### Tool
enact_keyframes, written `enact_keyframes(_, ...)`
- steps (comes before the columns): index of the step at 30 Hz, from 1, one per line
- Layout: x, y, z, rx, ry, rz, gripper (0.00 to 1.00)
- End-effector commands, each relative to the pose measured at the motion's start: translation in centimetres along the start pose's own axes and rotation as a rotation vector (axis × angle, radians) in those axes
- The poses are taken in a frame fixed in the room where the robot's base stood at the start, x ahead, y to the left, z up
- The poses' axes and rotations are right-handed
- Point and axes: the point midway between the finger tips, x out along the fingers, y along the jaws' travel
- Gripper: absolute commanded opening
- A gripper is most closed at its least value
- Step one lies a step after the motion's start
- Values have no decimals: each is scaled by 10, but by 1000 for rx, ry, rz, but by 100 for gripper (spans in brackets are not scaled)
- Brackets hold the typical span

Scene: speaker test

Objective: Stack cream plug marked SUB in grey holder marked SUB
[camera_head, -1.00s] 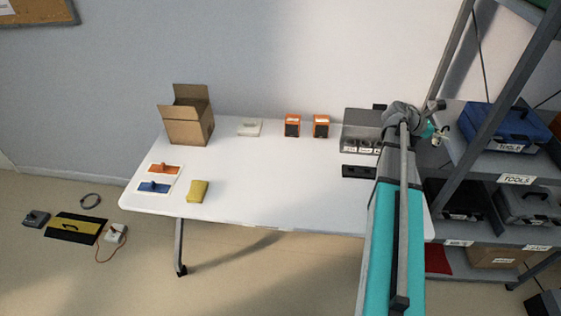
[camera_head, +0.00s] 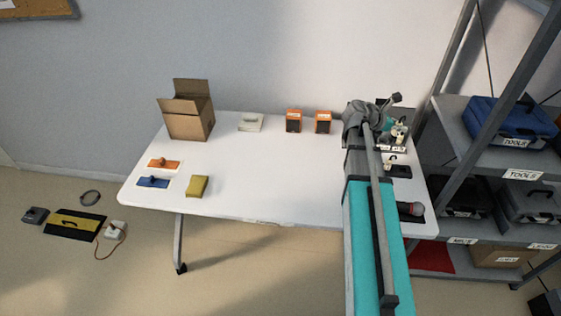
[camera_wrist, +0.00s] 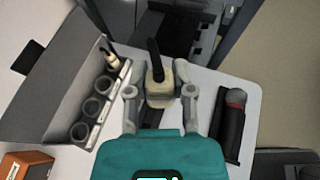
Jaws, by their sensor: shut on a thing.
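In the wrist view, my gripper (camera_wrist: 160,93) is shut on a cream plug (camera_wrist: 159,86) with a black stem pointing up in the picture. In the head view, the cream plug (camera_head: 390,160) shows just below my gripper (camera_head: 397,142), over the right end of the table. A row of round grey holders (camera_wrist: 92,107) stands along the front of a grey box, left of the gripper in the wrist view. Three show open and empty; the far one has another cream plug (camera_wrist: 111,61) in it. Their labels are too small to read, so I cannot tell which is SUB.
A black tray (camera_wrist: 229,135) with a grey-headed microphone (camera_wrist: 236,97) lies right of the gripper. Another dark tray (camera_head: 400,172) lies below it. Two orange speakers (camera_head: 294,121) stand left of the grey box (camera_wrist: 62,70). The shelf rack (camera_head: 470,165) is close on the right.

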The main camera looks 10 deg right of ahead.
Motion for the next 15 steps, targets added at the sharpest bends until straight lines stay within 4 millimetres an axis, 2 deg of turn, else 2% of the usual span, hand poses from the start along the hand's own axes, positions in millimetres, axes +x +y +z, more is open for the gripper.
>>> enact_keyframes(1,-13,7,-13,-13,0,31,0)
enact_keyframes(6,-56,30,-42,-53,0,128,0)
enact_keyframes(15,-133,60,-94,-125,0,298,0)
